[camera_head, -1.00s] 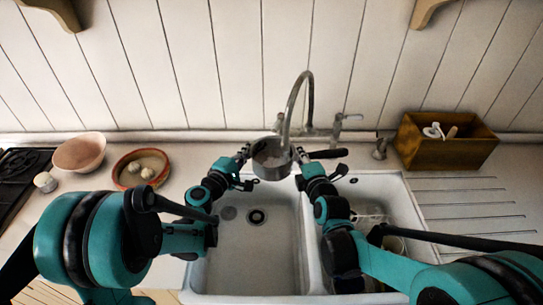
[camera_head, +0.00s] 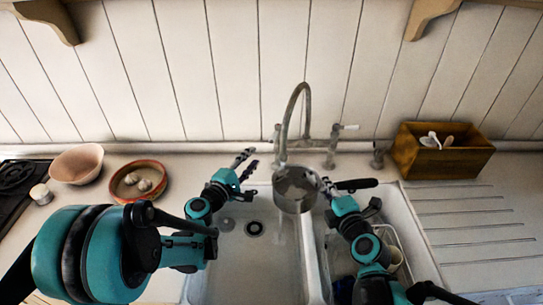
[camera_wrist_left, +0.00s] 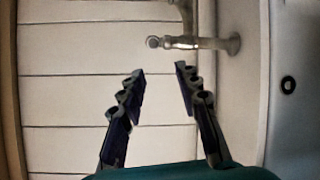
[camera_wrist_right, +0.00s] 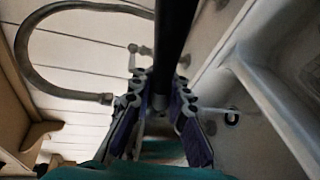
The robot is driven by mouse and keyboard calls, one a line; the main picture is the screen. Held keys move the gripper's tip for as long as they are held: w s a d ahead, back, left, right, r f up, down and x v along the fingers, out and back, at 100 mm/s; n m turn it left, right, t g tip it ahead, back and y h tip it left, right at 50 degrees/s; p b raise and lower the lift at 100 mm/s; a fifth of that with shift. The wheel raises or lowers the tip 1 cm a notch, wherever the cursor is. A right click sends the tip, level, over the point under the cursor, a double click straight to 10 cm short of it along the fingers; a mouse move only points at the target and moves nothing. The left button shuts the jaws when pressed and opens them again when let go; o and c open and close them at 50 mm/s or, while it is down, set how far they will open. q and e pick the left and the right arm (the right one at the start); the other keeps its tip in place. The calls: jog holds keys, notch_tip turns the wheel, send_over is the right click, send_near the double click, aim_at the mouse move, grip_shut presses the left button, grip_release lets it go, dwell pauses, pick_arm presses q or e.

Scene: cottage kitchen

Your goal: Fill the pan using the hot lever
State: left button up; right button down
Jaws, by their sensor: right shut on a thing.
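The metal pan (camera_head: 294,205) is held over the sink divider, just in front of the curved tap spout (camera_head: 299,98). My right gripper (camera_head: 331,190) is shut on its black handle (camera_head: 355,184), which also shows in the right wrist view (camera_wrist_right: 175,35). Its contents are unclear. My left gripper (camera_head: 247,163) is open and empty, left of the tap. Its fingers stand apart in the left wrist view (camera_wrist_left: 162,70), with a tap fitting (camera_wrist_left: 190,43) beyond them. The left tap handle (camera_head: 277,131) stands upright; the right lever (camera_head: 348,127) points right. No hot marking is readable.
The double white sink (camera_head: 235,265) lies below, with a rack (camera_head: 400,245) and cup in the right basin. A wooden box (camera_head: 440,160) stands right. Bowls (camera_head: 77,163) stand left. A pale streak (camera_head: 281,235) shows below the pan; I cannot tell whether it is water.

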aim_at(277, 129)
pick_arm(q)
jog(key=w+d+n, duration=0.1)
jog(key=n, duration=0.3)
jog(key=w+d+n+t+y, duration=0.1)
jog(key=d+n, duration=0.1)
jog(key=n, duration=0.3)
jog(key=w+d+n, duration=0.1)
jog(key=n, duration=0.4)
jog(key=shift+w+d+r+y, duration=0.25)
jog(key=shift+w+d+y, duration=0.05)
jog(key=x, duration=1.1)
jog(key=shift+w+r, duration=0.2)
jog(key=shift+w, duration=0.25)
grip_shut()
